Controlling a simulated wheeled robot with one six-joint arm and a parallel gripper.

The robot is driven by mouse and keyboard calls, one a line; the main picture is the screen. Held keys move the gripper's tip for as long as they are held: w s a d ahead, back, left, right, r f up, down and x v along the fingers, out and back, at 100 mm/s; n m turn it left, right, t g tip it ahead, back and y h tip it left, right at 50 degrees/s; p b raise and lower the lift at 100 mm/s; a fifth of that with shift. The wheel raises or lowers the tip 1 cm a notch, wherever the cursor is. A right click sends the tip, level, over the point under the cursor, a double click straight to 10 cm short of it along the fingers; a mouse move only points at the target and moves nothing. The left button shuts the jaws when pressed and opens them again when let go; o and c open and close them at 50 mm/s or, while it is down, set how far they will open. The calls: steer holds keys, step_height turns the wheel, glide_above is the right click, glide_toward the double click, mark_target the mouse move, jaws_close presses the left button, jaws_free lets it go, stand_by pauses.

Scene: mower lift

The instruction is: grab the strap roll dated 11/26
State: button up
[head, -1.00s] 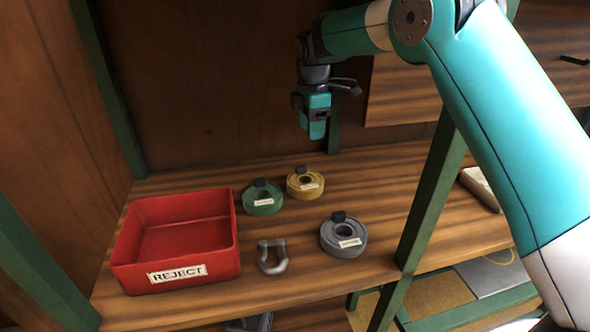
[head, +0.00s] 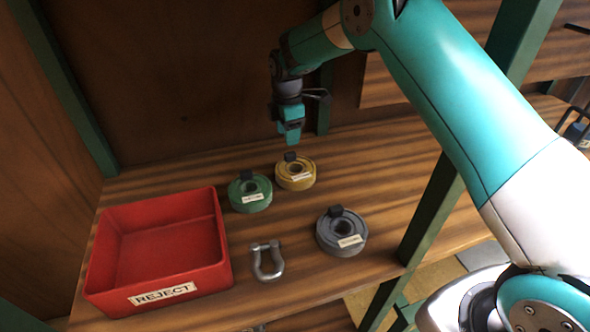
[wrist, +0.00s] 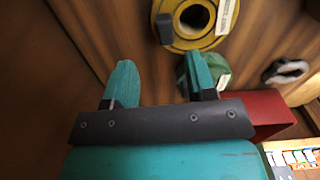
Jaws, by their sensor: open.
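Three strap rolls lie flat on the wooden shelf: a yellow one (head: 308,183), a green one (head: 250,204) and a grey one (head: 328,241). Each has a black tab and a white label; the dates are too small to read. My gripper (head: 290,140) hangs above and behind the yellow roll, apart from it. In the wrist view my gripper (wrist: 160,85) is open and empty, its two teal fingers spread. The yellow roll (wrist: 182,37) shows beyond the fingertips, and the green roll (wrist: 218,68) is partly hidden by the right finger.
A red bin (head: 160,280) labelled REJECT stands at the left of the shelf. A metal shackle (head: 267,262) lies between it and the grey roll. A green post (head: 432,212) rises at the shelf's right front. The shelf right of the yellow roll is clear.

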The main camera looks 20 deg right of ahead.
mark_target(290, 153)
steer(key=shift+s+d+f+p, duration=0.15)
steer(key=shift+f+p, duration=0.3)
steer(key=shift+f, duration=1.25)
steer(key=shift+s+f+p, duration=0.2)
steer(key=shift+f+p, duration=0.2)
steer(key=shift+f, duration=1.25)
jaws_close()
